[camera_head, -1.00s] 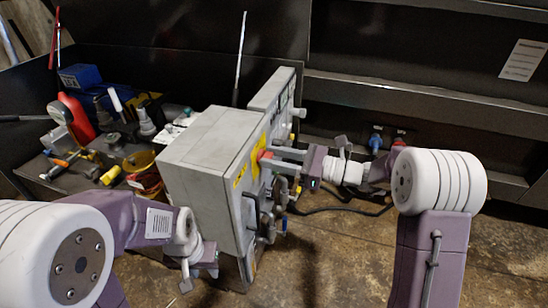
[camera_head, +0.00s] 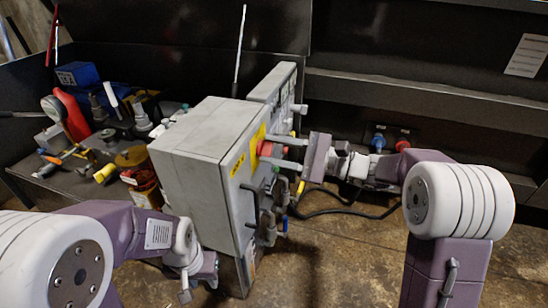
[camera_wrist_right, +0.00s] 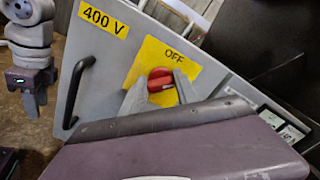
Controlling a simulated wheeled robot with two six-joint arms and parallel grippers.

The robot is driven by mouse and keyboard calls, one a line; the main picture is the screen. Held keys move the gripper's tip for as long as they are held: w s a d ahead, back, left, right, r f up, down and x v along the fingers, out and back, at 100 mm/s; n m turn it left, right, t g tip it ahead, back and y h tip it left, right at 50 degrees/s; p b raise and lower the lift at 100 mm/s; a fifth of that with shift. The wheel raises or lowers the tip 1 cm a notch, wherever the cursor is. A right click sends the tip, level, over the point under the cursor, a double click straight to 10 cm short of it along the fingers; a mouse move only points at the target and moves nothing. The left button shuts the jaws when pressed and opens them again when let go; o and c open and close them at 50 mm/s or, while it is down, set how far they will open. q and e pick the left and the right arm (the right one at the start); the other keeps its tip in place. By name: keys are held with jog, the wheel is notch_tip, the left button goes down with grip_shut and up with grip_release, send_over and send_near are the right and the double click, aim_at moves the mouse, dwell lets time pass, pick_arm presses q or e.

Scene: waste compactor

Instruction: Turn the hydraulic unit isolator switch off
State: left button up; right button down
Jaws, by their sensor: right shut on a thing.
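The isolator switch is a red rotary knob (camera_wrist_right: 160,80) on a yellow plate (camera_wrist_right: 182,56) marked OFF, on the side of a grey cabinet (camera_head: 190,145). In the wrist view its red bar lies nearly level, slightly tilted. My right gripper (camera_wrist_right: 159,88) has one finger on each side of the knob and is shut on it. In the head view the red knob (camera_head: 265,148) shows between the right gripper's fingertips. My left gripper (camera_head: 204,272) is low in front of the cabinet, away from the knob; its fingers are not clear.
A black handle (camera_wrist_right: 77,92) and a 400 V label (camera_wrist_right: 104,18) are on the same panel. Pipes and valves (camera_head: 270,215) stick out below the knob. A bench (camera_head: 75,190) at left holds tools and loose parts. Black cables lie on the floor at right.

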jog(key=n+b, duration=0.3)
jog(key=f+n+b, duration=0.1)
jog(key=n+b, duration=0.2)
jog(key=shift+b, duration=0.4)
jog(key=shift+r+n+b, duration=0.15)
jog(key=shift+n+b, duration=1.5)
jog(key=shift+n, duration=0.05)
jog(key=shift+r, duration=0.1)
jog(key=c, duration=0.9)
grip_release()
